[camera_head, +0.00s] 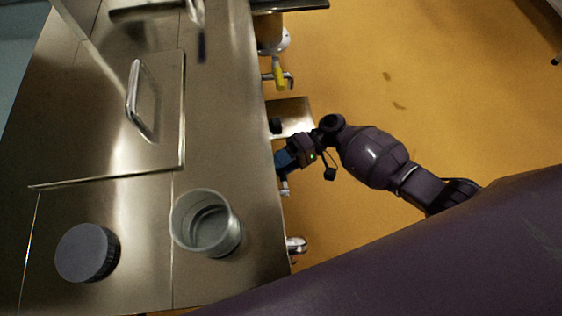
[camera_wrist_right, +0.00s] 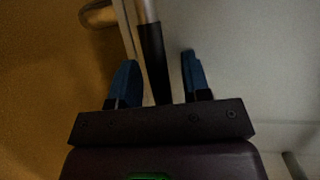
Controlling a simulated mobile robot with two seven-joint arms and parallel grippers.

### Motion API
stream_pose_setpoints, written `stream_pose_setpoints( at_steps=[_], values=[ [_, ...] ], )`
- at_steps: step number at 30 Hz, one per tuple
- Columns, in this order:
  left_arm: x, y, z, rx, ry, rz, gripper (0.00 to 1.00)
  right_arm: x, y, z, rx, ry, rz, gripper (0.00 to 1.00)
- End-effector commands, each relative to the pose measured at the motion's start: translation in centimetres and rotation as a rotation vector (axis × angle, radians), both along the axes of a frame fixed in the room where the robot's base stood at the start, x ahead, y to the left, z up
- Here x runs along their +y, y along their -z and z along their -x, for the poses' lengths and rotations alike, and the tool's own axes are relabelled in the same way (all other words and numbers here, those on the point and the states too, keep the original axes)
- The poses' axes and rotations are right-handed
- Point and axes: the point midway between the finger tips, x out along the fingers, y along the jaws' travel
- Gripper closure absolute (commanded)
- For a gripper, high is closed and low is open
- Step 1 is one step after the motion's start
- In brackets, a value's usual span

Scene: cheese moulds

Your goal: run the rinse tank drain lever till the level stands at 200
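In the right wrist view, a lever with a black grip (camera_wrist_right: 153,60) and a bare metal shaft stands between the two blue fingers of my right gripper (camera_wrist_right: 160,72). The fingers are apart, with a gap on each side of the grip. In the head view, my right gripper (camera_head: 283,160) is at the front side of the steel counter, its fingertips partly hidden by the counter edge. The lever is not clearly visible there. I cannot make out a level scale or reading in either view. My left gripper is not in view.
The steel counter (camera_head: 225,120) carries a metal cup (camera_head: 205,222), a dark round lid (camera_head: 86,252) and a hatch with a bar handle (camera_head: 133,95). A yellow-handled valve (camera_head: 279,75) juts from its front farther up. Orange floor (camera_head: 450,80) to the right is mostly clear.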

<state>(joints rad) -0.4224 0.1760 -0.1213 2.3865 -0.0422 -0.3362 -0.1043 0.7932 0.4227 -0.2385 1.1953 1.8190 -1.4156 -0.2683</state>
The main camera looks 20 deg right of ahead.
Motion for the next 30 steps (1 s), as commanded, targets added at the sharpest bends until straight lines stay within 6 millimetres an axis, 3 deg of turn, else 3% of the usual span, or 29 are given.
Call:
stream_pose_setpoints(
  at_steps=[1,8,20,30],
  values=[
    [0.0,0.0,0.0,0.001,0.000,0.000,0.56,0.0,0.0,0.0,0.000,0.000,0.000,0.64],
    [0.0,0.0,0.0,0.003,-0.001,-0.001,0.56,0.0,0.0,0.0,0.000,0.000,0.000,0.99],
    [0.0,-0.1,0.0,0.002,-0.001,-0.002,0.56,-0.1,-0.3,0.0,-0.025,0.001,0.005,1.00],
    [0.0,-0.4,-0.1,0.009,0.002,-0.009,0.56,-0.1,-1.8,0.1,-0.214,0.001,0.043,1.00]
  ],
)
